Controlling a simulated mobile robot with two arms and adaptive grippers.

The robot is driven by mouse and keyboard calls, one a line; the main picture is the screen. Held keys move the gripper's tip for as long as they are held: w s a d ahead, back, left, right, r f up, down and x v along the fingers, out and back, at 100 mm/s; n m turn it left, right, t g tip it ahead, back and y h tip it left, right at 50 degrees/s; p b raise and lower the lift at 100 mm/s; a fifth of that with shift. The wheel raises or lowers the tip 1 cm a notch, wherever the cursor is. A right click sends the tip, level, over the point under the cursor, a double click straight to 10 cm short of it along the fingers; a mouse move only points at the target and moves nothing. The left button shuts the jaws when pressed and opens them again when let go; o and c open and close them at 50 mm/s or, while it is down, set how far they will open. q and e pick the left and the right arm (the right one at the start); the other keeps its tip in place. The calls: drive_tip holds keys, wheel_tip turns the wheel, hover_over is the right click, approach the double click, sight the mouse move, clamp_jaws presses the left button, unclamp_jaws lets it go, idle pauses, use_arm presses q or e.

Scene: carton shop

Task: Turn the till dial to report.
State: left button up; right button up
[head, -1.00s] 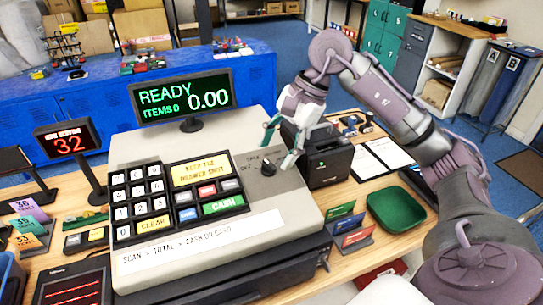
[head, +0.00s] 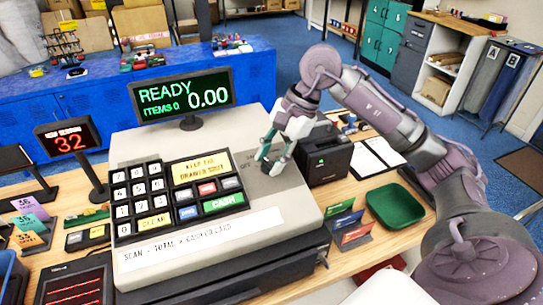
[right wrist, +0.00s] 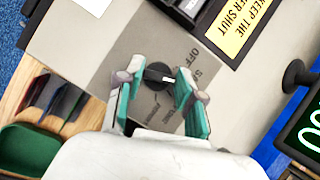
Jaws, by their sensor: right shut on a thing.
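The till (head: 262,198) stands on the wooden counter, its display (head: 182,97) reading "READY", "ITEMS 0" and "0.00". The black till dial (right wrist: 156,75) sits on a grey plate, with "OFF" and other partly covered labels around it in the right wrist view. My right gripper (head: 268,163) is down at the dial, and its teal fingers (right wrist: 158,88) stand on either side of the knob, shut on it. The fingers mostly hide the dial in the head view. The word at each dial position is too blurred or covered to read fully. My left gripper is not in view.
A black printer (head: 325,155) stands right of the till, close to my right gripper. A green tray (head: 396,206) and a card rack (head: 350,230) are to the right. The keypad (head: 140,200) lies left of the dial. A red "32" display (head: 70,141) stands at left.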

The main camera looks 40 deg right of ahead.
drive_tip(key=shift+f+m+t+b, duration=0.2)
drive_tip(key=shift+m+t+b, duration=0.2)
drive_tip(key=shift+m+b, duration=0.5)
drive_tip(key=m+t+b, duration=0.1)
drive_tip(key=m+b, duration=0.2)
drive_tip(key=shift+s+t+b, duration=0.1)
drive_tip(key=shift+t+b, duration=0.2)
drive_tip(key=shift+b, duration=0.1)
drive_tip(key=shift+m+t+h+b, duration=0.35)
drive_tip(key=shift+m+b, duration=0.25)
drive_tip(key=shift+m, duration=0.2)
drive_tip(key=shift+s+m+t+b, duration=0.1)
drive_tip(key=shift+m+t+b, duration=0.4)
drive_tip(key=shift+m, duration=0.5)
drive_tip(key=m+t+h+b, duration=0.1)
drive_tip(key=m, duration=0.1)
drive_tip(key=shift+a+r+m, duration=0.1)
drive_tip(key=shift+m, duration=0.3)
drive_tip(key=shift+a+r+m+t+h+b, duration=0.2)
drive_tip(key=shift+m+h, duration=0.3)
drive_tip(key=shift+m, duration=0.65)
drive_tip(key=shift+d+f+m+t+h+b, duration=0.1)
drive_tip(key=shift+m+t+h, duration=0.25)
drive_tip(key=shift+m, duration=0.8)
drive_tip(key=o, duration=1.2)
drive_tip(key=shift+s, duration=0.1)
drive_tip(key=shift+c, duration=0.2)
